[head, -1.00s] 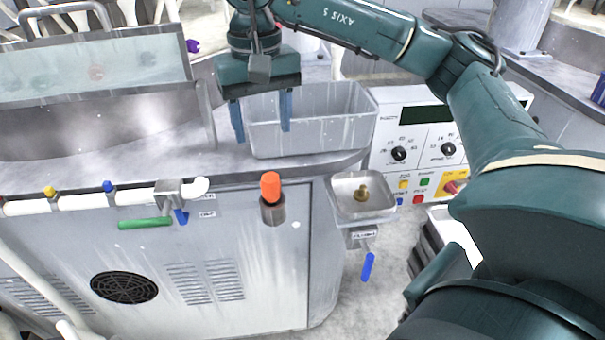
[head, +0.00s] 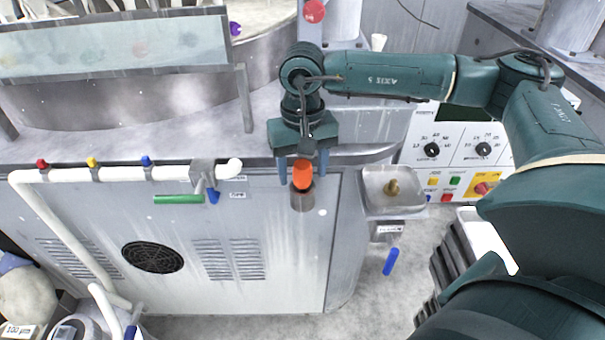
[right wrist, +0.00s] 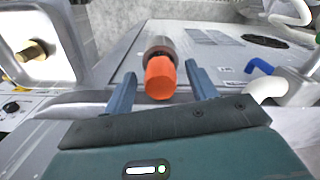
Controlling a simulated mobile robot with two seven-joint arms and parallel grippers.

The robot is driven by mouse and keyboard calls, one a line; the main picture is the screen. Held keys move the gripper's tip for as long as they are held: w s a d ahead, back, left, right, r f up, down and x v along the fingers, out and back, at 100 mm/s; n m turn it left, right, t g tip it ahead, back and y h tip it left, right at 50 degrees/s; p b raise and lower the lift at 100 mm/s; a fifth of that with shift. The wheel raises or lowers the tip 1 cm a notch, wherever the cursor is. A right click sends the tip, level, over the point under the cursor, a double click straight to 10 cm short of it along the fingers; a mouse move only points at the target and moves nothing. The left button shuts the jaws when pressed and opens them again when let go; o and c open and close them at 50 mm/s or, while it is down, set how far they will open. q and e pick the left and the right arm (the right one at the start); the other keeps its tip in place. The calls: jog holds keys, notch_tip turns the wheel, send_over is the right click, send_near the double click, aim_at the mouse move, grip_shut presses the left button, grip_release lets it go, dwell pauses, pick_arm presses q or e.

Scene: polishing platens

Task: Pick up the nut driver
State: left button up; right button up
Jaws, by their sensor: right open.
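The nut driver (head: 302,174) shows as an orange handle standing upright in a grey metal holder (head: 302,200) on the cabinet's front. Its lower part is hidden in the holder. My right gripper (head: 303,180) is open, with one blue finger at each side of the orange handle in the head view. In the right wrist view the nut driver (right wrist: 160,78) lies between the two spread fingers, with a visible gap on both sides. My left gripper is not in view.
The control panel (head: 455,150) is farther right.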

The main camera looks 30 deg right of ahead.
jog(key=shift+f, duration=0.25)
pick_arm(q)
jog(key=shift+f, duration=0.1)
pick_arm(e)
jog(key=shift+c, duration=0.6)
